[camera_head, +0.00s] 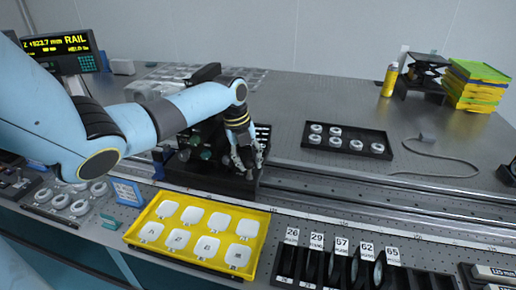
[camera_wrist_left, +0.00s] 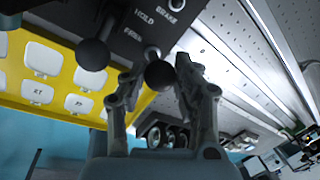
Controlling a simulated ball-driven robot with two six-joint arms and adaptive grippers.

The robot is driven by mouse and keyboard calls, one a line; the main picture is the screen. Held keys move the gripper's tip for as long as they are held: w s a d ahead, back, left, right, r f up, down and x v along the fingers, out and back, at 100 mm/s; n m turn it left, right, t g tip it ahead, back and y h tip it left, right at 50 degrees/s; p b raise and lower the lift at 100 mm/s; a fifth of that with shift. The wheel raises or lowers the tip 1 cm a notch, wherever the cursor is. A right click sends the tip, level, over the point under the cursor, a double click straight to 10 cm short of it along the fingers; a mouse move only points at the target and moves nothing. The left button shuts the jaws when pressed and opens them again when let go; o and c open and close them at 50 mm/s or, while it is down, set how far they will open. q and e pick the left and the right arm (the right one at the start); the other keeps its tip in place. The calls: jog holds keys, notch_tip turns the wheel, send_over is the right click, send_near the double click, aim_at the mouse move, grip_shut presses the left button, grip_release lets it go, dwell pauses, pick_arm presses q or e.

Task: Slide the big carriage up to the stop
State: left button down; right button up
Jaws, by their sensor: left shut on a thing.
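The big carriage (camera_head: 208,178) is a black block with knobs on the long rail (camera_head: 370,184), left of the middle in the head view. My left gripper (camera_head: 246,166) reaches down at its right front part. In the left wrist view the fingers (camera_wrist_left: 157,80) close around a dark ball knob (camera_wrist_left: 160,74) beside the carriage's black panel (camera_wrist_left: 125,22), lettered HOLD, BRAKE and what looks like FREE. A second ball knob (camera_wrist_left: 92,54) stands apart to the left. My arm hides part of the carriage. I cannot make out the stop for certain. My right gripper is not in view.
A yellow tray (camera_head: 135,238) of white pieces lies in front of the carriage. A numbered black rack (camera_head: 340,283) stands to its right. A black tray of rings (camera_head: 345,151) lies behind the rail. The rail right of the carriage looks clear up to a dark block (camera_head: 509,173) at the edge.

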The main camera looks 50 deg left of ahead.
pick_arm(q)
jog(key=shift+s+a, duration=0.1)
jog(key=shift+a, duration=0.2)
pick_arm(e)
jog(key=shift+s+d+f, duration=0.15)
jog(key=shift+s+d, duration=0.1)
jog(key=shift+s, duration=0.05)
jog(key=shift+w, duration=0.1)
pick_arm(q)
jog(key=c, duration=0.9)
grip_release()
jog(key=shift+c, duration=0.2)
jog(key=shift+r, duration=0.1)
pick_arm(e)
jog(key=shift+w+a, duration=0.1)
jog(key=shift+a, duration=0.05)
pick_arm(q)
notch_tip(320, 180, up, 12)
jog(key=s+a, duration=0.1)
jog(key=s, duration=0.1)
jog(key=shift+f, duration=0.2)
jog(key=shift+s, duration=0.1)
